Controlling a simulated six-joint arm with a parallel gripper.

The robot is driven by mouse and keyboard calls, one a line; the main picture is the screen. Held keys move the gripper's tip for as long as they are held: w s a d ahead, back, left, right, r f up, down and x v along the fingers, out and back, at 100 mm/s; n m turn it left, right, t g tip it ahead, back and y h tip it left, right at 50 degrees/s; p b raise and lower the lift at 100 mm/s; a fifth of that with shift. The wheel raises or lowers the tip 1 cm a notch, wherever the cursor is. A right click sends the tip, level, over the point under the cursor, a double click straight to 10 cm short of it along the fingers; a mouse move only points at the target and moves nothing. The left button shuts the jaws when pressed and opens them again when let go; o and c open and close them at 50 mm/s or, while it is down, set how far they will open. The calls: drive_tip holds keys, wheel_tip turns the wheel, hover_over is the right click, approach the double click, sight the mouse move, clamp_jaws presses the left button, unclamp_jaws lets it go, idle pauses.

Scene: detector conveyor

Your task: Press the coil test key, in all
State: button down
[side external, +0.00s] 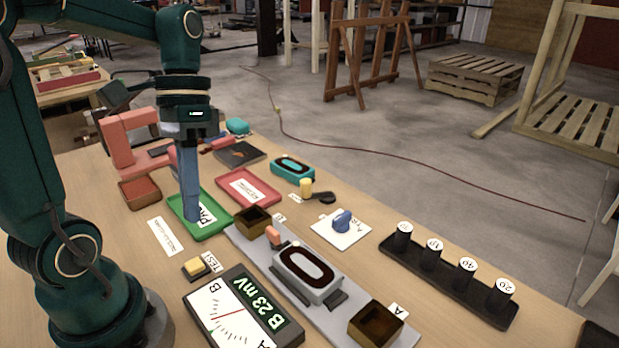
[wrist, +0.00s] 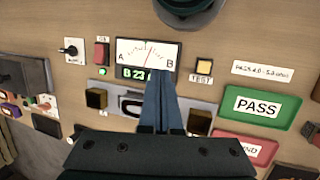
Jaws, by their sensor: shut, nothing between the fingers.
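The meter (side external: 215,315) has a white needle dial and a green display reading B 23 mV. My gripper (side external: 193,219) has long blue fingers, shut and empty, pointing down. In the side view its tips overlap the green PASS tray (side external: 222,228). In the wrist view the tips (wrist: 160,74) overlap the meter's lower edge, left of the key. Their height is hard to tell.
A grey conveyor strip (side external: 240,243) carries a coil detector (side external: 308,272) and brown boxes at both ends. A red tray (side external: 268,194) sits beyond the green one. A blue knob (side external: 342,221) and a black rack of numbered cylinders (side external: 452,283) stand right.

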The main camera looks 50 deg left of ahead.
sight(196, 258)
drive_tip(key=a+f+n+g+h, duration=0.1)
drive_tip(key=a+f+n+h, duration=0.3)
drive_tip(key=a+h, duration=0.1)
drive_tip(key=shift+a, duration=0.9)
drive_tip(key=shift+f, duration=0.1)
drive_tip(key=shift+f, duration=4.25)
drive_tip(key=shift+f, duration=0.2)
drive_tip(key=shift+f, duration=0.25)
drive_tip(key=shift+f, duration=0.5)
drive_tip(key=shift+r, duration=0.95)
